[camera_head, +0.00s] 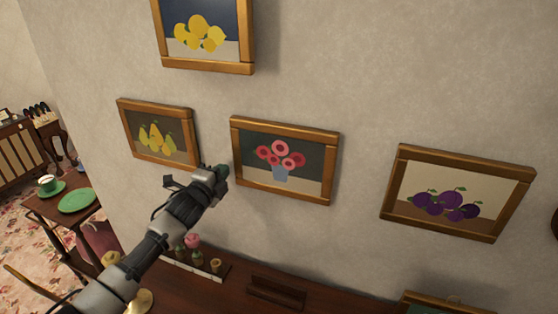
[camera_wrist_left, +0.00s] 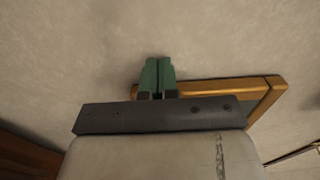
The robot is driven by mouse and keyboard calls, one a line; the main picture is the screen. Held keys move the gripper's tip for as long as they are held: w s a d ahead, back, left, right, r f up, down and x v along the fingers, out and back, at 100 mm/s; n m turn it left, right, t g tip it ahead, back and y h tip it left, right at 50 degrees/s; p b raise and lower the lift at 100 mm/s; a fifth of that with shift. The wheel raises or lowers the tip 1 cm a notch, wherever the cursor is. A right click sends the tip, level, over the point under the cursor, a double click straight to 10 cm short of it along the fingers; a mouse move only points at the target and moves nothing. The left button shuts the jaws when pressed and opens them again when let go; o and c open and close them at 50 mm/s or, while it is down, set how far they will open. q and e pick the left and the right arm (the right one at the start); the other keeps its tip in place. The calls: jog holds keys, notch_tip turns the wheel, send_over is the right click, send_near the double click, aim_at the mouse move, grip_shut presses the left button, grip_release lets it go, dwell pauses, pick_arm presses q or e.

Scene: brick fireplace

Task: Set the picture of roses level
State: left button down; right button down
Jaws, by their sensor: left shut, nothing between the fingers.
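The picture of roses (camera_head: 282,160) hangs on the wall in the middle of the head view. It shows pink and red flowers in a blue pot, in a gold-brown wooden frame. Its edges slope much like those of its neighbours; I cannot tell a small tilt. My left gripper (camera_head: 222,171) is just left of its lower left side; I cannot tell whether they touch. In the left wrist view the green fingers (camera_wrist_left: 157,77) are shut and empty. Part of a wooden frame (camera_wrist_left: 262,98) shows beside them, partly hidden by my gripper body. My right gripper is out of view.
Pictures of pears (camera_head: 155,133), lemons (camera_head: 200,34) and plums (camera_head: 447,203) hang around it. Below are a dark wooden surface (camera_head: 345,300) and a white planter (camera_head: 207,270) with small plants. A side table with a green plate (camera_head: 77,200) stands at left.

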pick_arm(q)
jog(key=p+v, duration=0.4)
jog(key=v, duration=0.4)
jog(key=shift+a, duration=0.3)
